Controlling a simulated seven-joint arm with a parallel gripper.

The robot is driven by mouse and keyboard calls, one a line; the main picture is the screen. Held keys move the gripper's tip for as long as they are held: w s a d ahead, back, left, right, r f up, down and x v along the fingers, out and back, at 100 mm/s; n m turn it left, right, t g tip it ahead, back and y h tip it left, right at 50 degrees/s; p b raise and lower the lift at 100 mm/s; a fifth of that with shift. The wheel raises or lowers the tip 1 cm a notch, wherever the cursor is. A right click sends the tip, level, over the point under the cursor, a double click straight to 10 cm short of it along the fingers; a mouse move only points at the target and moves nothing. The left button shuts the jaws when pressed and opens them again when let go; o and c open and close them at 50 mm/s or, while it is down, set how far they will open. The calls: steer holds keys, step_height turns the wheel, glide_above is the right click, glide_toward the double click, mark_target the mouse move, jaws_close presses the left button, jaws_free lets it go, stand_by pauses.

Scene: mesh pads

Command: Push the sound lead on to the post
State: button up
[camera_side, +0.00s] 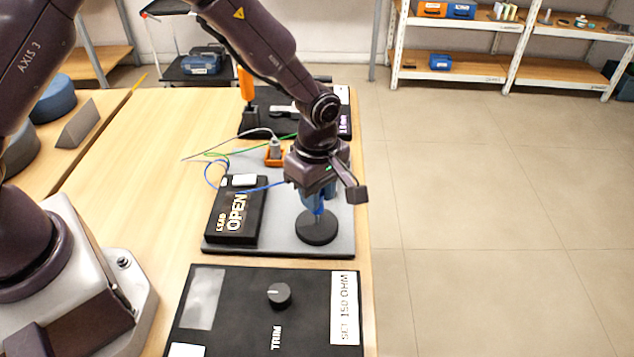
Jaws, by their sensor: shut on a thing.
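My gripper (317,204) points down over a round black base (317,230) at the right of the grey mat (275,243). It is shut on the end of the blue lead (266,188), which runs left to a black box (237,214) reading "LEAD OPEN". The post appears to stand on the round base, but the fingers hide most of it. I cannot tell whether the lead's end is around the post or just above it. A green lead (222,153) and a pale lead lie loose behind the box.
An orange holder (274,153) with a grey piece stands behind the gripper. A black panel (262,310) with a knob, "TRIM" and "SET 150 OHM" is in front. Another dark panel and an orange-handled tool (246,88) are behind. The bench's right edge is close.

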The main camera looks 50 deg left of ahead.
mark_target(317, 215)
steer(key=shift+f, duration=0.25)
steer(key=shift+f, duration=0.25)
steer(key=shift+f, duration=1.25)
steer(key=o, duration=0.8)
steer(key=shift+o, duration=0.2)
